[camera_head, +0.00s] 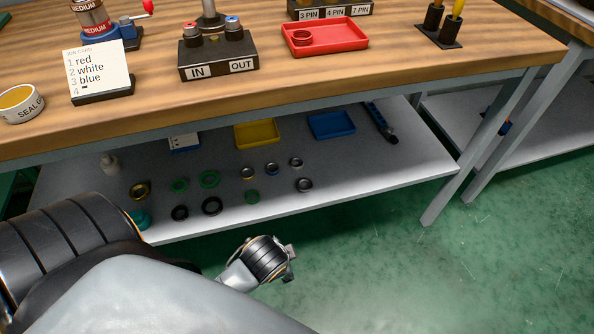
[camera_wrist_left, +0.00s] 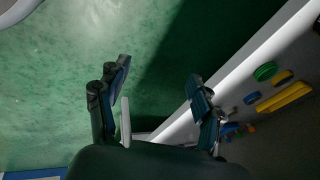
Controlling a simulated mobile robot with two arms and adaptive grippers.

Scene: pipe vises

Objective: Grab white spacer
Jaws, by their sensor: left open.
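I cannot make out a clearly white spacer. A dark-rimmed ring (camera_head: 304,185) lies in front. My left gripper (camera_wrist_left: 158,70) is open, with the green floor behind the gap between its fingers. The shelf edge (camera_wrist_left: 238,78) is to its right. In the head view my left arm hides most of the gripper. My right gripper is not in view.
The wooden bench top (camera_head: 400,75) overhangs the shelf. A job card (camera_head: 99,70) lists red, white, blue. A red tray (camera_head: 340,38) sits on top. The floor in front is clear.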

